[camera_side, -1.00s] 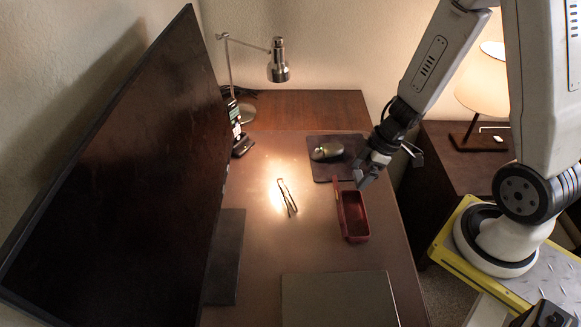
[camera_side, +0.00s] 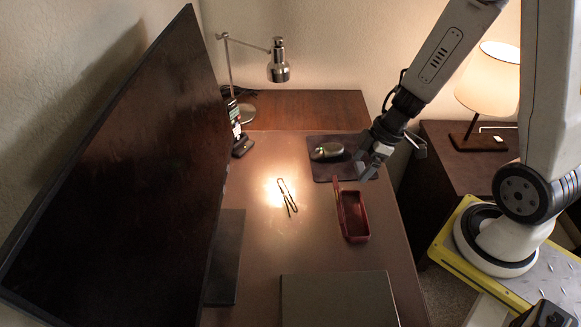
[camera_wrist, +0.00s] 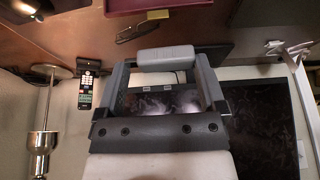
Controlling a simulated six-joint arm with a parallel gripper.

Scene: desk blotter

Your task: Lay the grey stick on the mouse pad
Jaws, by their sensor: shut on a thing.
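My gripper (camera_side: 366,170) is shut on the grey stick, a short light-grey bar. The stick (camera_wrist: 167,57) lies crosswise between the two fingers in the wrist view. In the side view the stick is too small to tell apart from the fingers. The mouse pad (camera_side: 325,171) is a dark square at the far right of the desk. In the side view my gripper overlaps the pad's right edge; its exact height above it cannot be told.
A computer mouse (camera_side: 327,151) sits on the pad. An open red box (camera_side: 353,215) stands just in front of the pad. Folded glasses (camera_side: 287,197) lie left of the box. A monitor (camera_side: 120,180), desk lamp (camera_side: 278,72) and notebook (camera_side: 338,300) are around.

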